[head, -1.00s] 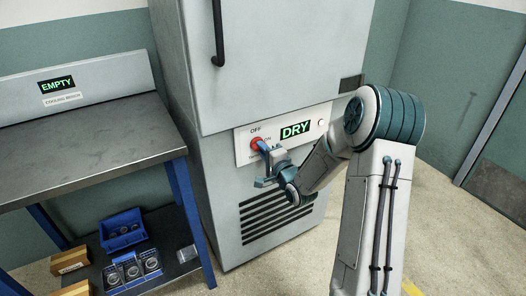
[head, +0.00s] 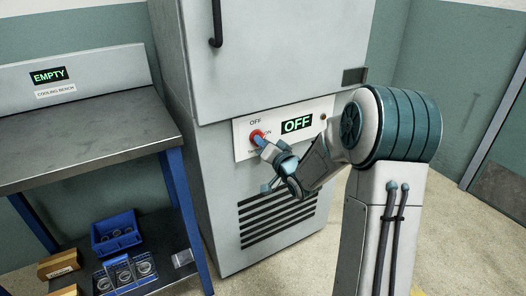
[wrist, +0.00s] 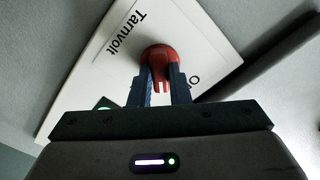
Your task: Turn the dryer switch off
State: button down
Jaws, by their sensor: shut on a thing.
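The red dryer switch (head: 256,137) sits on the white control panel (head: 243,150) on the front of the grey dryer cabinet (head: 222,200). The green display (head: 297,124) beside it reads OFF. My gripper (head: 262,143) is at the switch. In the wrist view the red switch knob (wrist: 157,56) is between the two blue fingers of my gripper (wrist: 158,84), which are shut on it. The fingers hide part of the knob. The small lamp (head: 323,117) at the panel's right looks dark.
A cooling bench (head: 90,135) with an EMPTY display (head: 48,75) stands at the left. Its lower shelf holds a blue bin (head: 117,232), other packed parts and cardboard boxes (head: 58,264). A black door handle (head: 216,22) is above the panel. Floor is clear at the right.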

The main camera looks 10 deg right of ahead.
jog(key=shift+n+b, duration=3.5)
jog(key=shift+n, duration=0.6)
jog(key=c, duration=1.4)
grip_release()
jog(key=shift+o, duration=0.2)
jog(key=p+v, duration=0.3)
jog(key=v, duration=1.1)
jog(key=shift+w+r, duration=0.1)
jog(key=shift+r, duration=0.05)
